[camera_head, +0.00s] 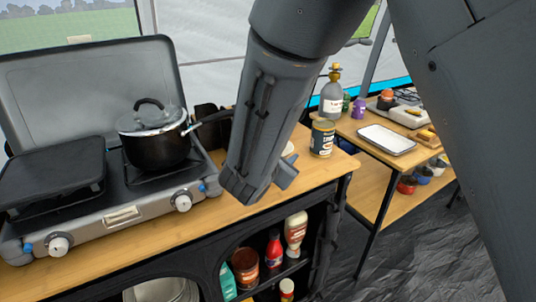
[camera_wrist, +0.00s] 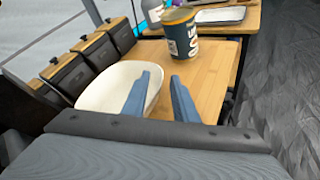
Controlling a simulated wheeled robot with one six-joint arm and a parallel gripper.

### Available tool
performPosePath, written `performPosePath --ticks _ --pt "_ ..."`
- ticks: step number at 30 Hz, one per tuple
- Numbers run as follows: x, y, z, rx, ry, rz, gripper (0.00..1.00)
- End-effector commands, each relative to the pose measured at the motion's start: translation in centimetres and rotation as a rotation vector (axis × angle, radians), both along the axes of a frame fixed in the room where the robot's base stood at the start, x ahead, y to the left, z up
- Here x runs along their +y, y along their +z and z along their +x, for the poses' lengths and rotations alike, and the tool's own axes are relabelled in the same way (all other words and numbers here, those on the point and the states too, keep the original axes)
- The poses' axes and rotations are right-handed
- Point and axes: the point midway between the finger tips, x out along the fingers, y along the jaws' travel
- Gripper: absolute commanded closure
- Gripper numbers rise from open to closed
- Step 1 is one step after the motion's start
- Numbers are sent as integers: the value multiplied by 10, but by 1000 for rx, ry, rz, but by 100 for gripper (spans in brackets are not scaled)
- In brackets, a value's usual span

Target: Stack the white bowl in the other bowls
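The white bowl (camera_wrist: 92,90) stands on the wooden counter in the wrist view. In the head view my arm hides nearly all of it; a pale sliver (camera_head: 288,150) shows beside the arm. My gripper (camera_wrist: 162,75) is open, with one blue-grey finger over the bowl's right side and the other to the right of its rim. Whether a finger touches the bowl is unclear. My gripper (camera_head: 270,188) hangs low over the counter in the head view. Several small red, blue and white bowl-like things (camera_head: 407,185) sit on the lower shelf of the right table.
A labelled can (camera_head: 322,138) stands just beyond the bowl, also in the wrist view (camera_wrist: 180,35). Dark canisters (camera_wrist: 94,58) line the bowl's left. A stove (camera_head: 110,205) with a lidded pot (camera_head: 155,145) is at left. The right table holds a tray (camera_head: 387,139) and bottle (camera_head: 332,98).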

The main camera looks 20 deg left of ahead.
Motion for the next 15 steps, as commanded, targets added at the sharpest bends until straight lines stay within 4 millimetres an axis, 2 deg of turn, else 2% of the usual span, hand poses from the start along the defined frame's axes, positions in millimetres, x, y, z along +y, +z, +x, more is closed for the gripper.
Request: performPosePath --ticks 8,12,15 --pt "0 -1 2 1 0 0 76" --pt "0 -1 2 0 0 0 99" --pt "0 -1 2 1 0 0 100"
